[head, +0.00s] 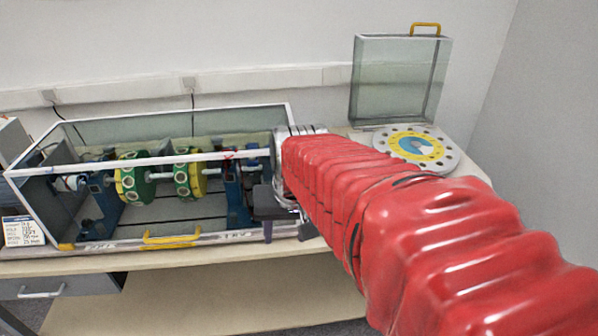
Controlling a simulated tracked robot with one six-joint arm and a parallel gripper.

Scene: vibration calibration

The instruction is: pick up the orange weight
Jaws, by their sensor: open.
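I cannot make out an orange weight in the head view; it may be hidden behind my arm or too small to tell. My red-sleeved arm reaches in from the lower right. My gripper (286,228) is dark and open, its fingers pointing down at the right front corner of the clear-walled machine case (120,247). Nothing shows between the fingers. Inside the case, two green and yellow discs with round holes, the left disc (134,178) and the right disc (189,180), sit on a horizontal shaft between blue supports.
A round plate (455,160) with holes and a yellow and blue centre lies at the right of the bench. A clear cover (400,80) with a yellow handle stands upright behind it. A yellow handle (171,238) is on the case front. A drawer (60,287) is below the left bench end.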

